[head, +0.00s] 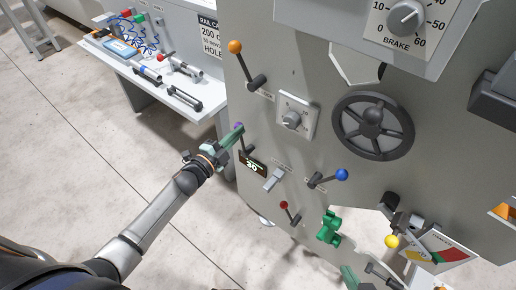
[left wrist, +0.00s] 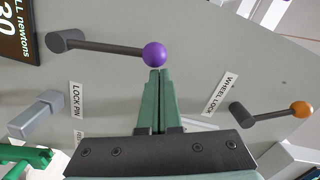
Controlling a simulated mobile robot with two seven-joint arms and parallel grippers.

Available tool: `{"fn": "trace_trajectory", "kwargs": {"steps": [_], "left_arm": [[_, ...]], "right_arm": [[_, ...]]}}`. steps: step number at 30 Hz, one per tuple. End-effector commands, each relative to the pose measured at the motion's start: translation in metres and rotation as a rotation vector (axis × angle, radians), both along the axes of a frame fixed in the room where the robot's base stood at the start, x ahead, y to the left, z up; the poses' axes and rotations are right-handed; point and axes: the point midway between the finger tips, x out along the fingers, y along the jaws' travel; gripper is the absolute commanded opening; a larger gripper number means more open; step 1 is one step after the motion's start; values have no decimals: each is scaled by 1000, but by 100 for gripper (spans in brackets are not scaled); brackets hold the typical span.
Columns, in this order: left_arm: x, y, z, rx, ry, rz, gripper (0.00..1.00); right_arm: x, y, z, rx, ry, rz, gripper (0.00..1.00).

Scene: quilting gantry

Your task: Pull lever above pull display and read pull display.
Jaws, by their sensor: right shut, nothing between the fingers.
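The lever with a purple ball knob (left wrist: 155,54) juts from the grey panel above the pull display (head: 252,166). The knob also shows in the head view (head: 239,127). The display appears to read 30 in the head view; in the left wrist view it (left wrist: 17,28) is partly cut off, showing "newtons" and 30. My left gripper (head: 236,134) has its green fingers together, tips at the purple knob; whether they touch it I cannot tell. The fingers also show in the left wrist view (left wrist: 158,74). My right gripper (head: 347,272) is shut and empty, low in the head view.
The panel carries an orange-knobbed lever (head: 235,47), a blue one (head: 341,174), a red one (head: 284,205), a grey switch (head: 273,180), a dial (head: 291,119), a handwheel (head: 373,126) and a green fixture (head: 329,227). A white bench (head: 140,75) stands behind left.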

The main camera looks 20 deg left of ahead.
Motion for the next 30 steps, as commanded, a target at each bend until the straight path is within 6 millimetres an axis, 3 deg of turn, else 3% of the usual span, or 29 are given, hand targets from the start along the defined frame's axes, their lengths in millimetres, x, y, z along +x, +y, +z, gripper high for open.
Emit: {"fn": "trace_trajectory", "kwargs": {"steps": [9, 30], "left_arm": [[7, 20, -1, -132, 51, 4, 0], [8, 24, -3, -168, 65, 4, 0]], "right_arm": [[1, 1, 6, 2, -4, 1, 0], [1, 2, 6, 1, -2, 2, 0]]}}
